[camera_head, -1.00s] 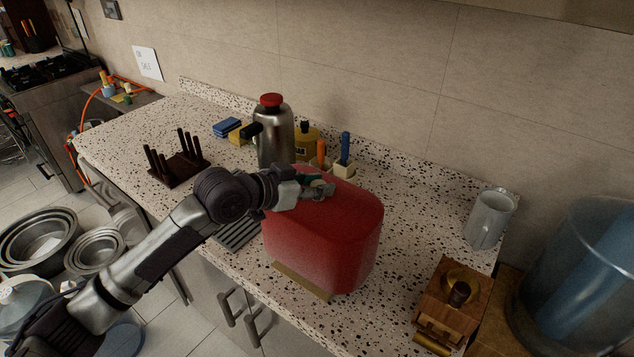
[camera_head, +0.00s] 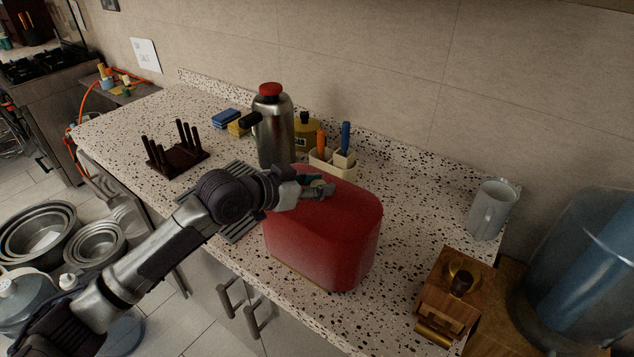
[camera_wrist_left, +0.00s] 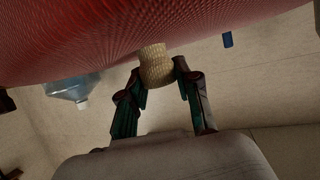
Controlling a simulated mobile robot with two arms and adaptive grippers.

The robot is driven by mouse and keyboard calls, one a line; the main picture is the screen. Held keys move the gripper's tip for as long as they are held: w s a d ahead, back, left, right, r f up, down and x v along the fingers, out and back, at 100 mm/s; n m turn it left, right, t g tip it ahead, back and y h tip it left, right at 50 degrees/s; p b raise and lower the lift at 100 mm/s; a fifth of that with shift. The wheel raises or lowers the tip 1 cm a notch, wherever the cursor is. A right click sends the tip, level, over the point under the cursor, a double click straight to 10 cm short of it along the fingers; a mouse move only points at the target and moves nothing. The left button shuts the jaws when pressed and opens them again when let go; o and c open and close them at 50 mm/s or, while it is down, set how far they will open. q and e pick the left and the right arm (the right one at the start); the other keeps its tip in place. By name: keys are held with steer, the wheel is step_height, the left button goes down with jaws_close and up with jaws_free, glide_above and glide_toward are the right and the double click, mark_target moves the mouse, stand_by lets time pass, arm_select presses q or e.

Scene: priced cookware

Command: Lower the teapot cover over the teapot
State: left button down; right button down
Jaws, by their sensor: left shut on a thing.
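The teapot cover (camera_head: 325,240) is a large red textured cosy standing upright on the right part of the speckled counter. A thin tan edge (camera_head: 296,278) shows under its front side. The teapot is not visible; the cover hides whatever is inside it. My left gripper (camera_head: 320,189) is at the top of the cover, shut on its tan woven tab (camera_wrist_left: 155,68), which the left wrist view shows between the two fingers. The red cloth (camera_wrist_left: 120,35) fills the top of that view. My right gripper is not in view.
A steel flask (camera_head: 274,130) with a red cap and a cream holder (camera_head: 333,167) stand behind the cover. A dark peg rack (camera_head: 177,160) and a grey slatted rack (camera_head: 240,228) are left.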

arm_select(q)
steer(key=shift+f, duration=0.2)
steer(key=c, duration=0.7)
jaws_free()
steer(key=o, duration=0.6)
steer(key=v, duration=1.2)
